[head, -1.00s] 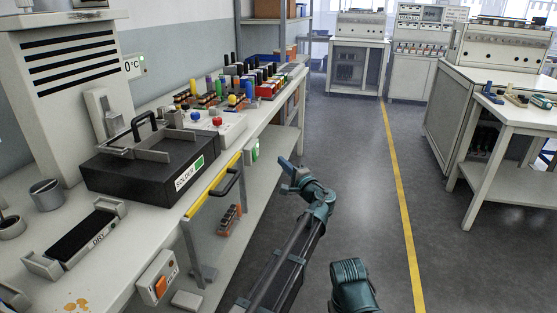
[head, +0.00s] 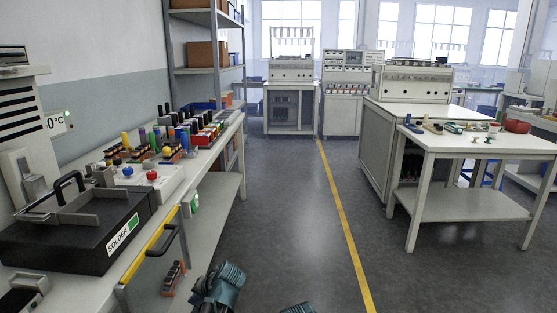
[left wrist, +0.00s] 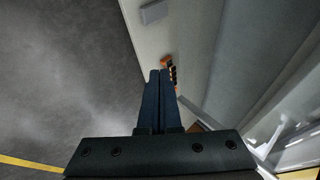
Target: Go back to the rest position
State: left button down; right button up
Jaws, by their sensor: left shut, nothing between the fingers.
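My left gripper (left wrist: 159,75) shows in the left wrist view with its two dark fingers together and nothing between them. It points down past the edge of a pale lower shelf, over grey floor. An orange and black connector block (left wrist: 173,75) shows just beyond the fingertips in that view. In the head view, only a teal part of my arm shows at the bottom edge, and the left fingers cannot be made out. My right gripper is not in view.
The left workbench (head: 232,128) carries a black solder box (head: 75,235) and rows of connectors.

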pick_arm(q)
jog(key=s+d+f+n+g+h, duration=0.1)
jog(key=s+d+f+g+h, duration=0.2)
jog(key=s, duration=0.4)
jog(key=s+d+f+n+h, duration=0.1)
jog(key=s+d+f+h, duration=0.3)
jog(key=s, duration=0.3)
jog(key=s+d+r+m+g+y, duration=0.15)
jog(key=s+d+m, duration=0.35)
jog(key=d, duration=0.7)
notch_tip(320, 180, up, 31)
jog(key=n+p, duration=0.1)
jog(key=p, duration=3)
jog(key=shift+s+d+r, duration=0.15)
jog(key=shift+s, duration=0.2)
